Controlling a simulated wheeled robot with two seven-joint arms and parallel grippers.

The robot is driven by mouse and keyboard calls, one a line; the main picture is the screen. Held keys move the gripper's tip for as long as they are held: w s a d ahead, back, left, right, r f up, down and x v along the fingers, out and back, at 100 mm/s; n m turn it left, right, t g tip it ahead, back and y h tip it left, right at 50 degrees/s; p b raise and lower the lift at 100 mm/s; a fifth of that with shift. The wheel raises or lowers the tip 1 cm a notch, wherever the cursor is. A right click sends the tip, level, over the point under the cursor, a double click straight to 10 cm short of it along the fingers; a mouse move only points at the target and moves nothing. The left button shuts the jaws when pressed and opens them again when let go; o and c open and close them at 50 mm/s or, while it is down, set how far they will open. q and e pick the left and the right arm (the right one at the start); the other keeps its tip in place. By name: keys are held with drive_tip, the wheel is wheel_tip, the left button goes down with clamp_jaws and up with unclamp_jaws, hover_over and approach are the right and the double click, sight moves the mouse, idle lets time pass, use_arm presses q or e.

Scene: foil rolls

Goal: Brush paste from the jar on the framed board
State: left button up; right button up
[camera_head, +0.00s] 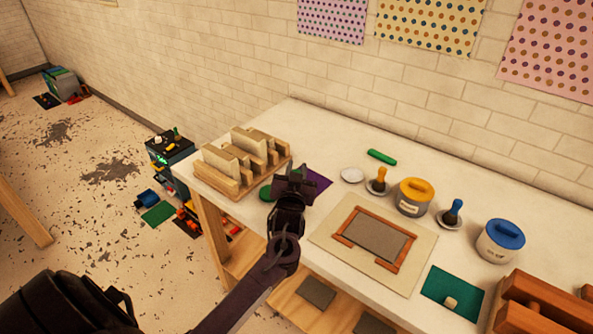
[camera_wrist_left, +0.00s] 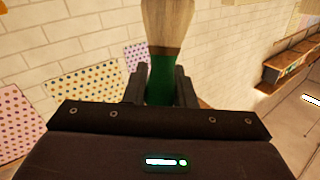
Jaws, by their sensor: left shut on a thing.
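The framed board (camera_head: 378,238), grey with reddish-brown edge strips, lies on a beige sheet (camera_head: 330,226) to the right of the gripper. A jar with a yellow lid (camera_head: 413,190) and a jar with a blue lid (camera_head: 503,235) stand behind and right of the board. My right gripper is not in view.
A slotted wooden rack (camera_head: 228,180) is left of the gripper. An empty white saucer (camera_head: 352,175), an orange-handled tool (camera_head: 380,178) and a blue-handled tool (camera_head: 453,211) stand behind the board. A teal mat (camera_head: 440,284) and wooden rack (camera_head: 545,305) are at right.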

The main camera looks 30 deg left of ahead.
use_arm(q)
drive_tip(key=shift+r+p, duration=1.9)
drive_tip(key=shift+r, duration=0.65)
drive_tip(key=shift+f, duration=0.1)
